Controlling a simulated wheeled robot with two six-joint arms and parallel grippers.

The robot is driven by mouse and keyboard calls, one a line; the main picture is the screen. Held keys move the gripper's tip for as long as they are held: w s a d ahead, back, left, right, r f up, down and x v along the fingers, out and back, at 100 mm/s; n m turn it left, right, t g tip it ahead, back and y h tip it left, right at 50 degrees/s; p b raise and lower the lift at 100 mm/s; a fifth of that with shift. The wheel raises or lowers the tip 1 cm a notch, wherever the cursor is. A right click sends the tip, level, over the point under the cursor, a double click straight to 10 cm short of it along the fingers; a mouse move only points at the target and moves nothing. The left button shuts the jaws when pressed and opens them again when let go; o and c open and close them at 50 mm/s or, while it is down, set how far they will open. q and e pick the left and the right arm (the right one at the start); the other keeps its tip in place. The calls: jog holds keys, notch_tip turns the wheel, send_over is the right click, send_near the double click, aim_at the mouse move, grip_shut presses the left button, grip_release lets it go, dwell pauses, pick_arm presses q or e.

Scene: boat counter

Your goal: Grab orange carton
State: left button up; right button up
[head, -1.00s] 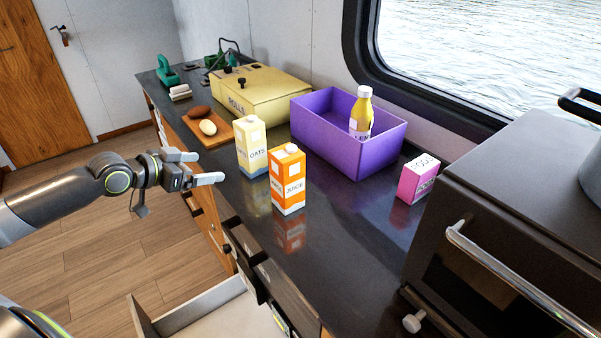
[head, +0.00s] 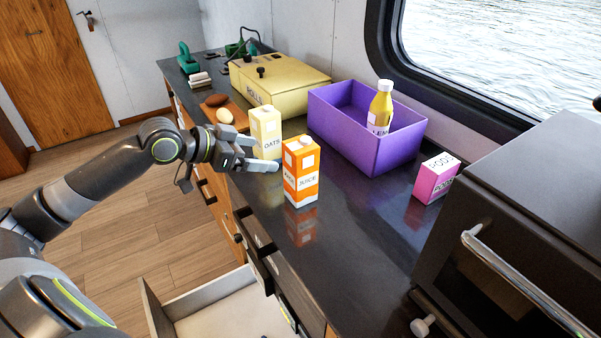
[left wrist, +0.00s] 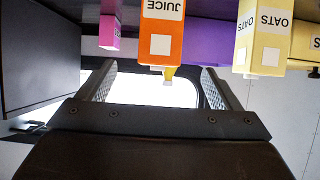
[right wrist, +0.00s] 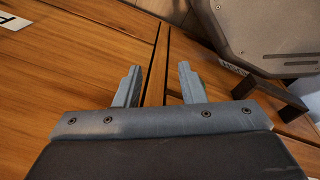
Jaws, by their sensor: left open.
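The orange juice carton (head: 301,172) stands upright on the dark counter, in front of the purple bin. My left gripper (head: 262,153) is open and empty, just left of the carton and at about its height, with its fingers pointing toward it. In the left wrist view, which looks upside down, the orange carton (left wrist: 162,35) appears ahead, between the two spread fingers (left wrist: 157,88) and beyond their tips. My right gripper (right wrist: 155,85) shows only in its own wrist view, fingers apart with nothing between them, before wooden fronts.
A cream oats carton (head: 266,135) stands close behind-left of the juice. The purple bin (head: 370,150) holds a yellow bottle (head: 380,105). A pink box (head: 436,178) and an oven (head: 520,220) are to the right. An open drawer (head: 215,300) juts out below.

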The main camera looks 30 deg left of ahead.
aim_at(289, 156)
pick_arm(q)
jog(key=shift+p+x, duration=0.6)
jog(key=shift+x, duration=3.35)
jog(key=shift+w+d+p, duration=0.25)
jog(key=shift+w+p, duration=0.05)
jog(key=shift+w, duration=0.1)
jog(key=p+x, duration=0.1)
jog(key=x, duration=0.2)
jog(key=shift+w+d+f, duration=0.25)
jog(key=shift+w+f, duration=0.2)
jog(key=shift+w, duration=0.05)
jog(key=c, duration=1.7)
jog(key=shift+r, duration=0.15)
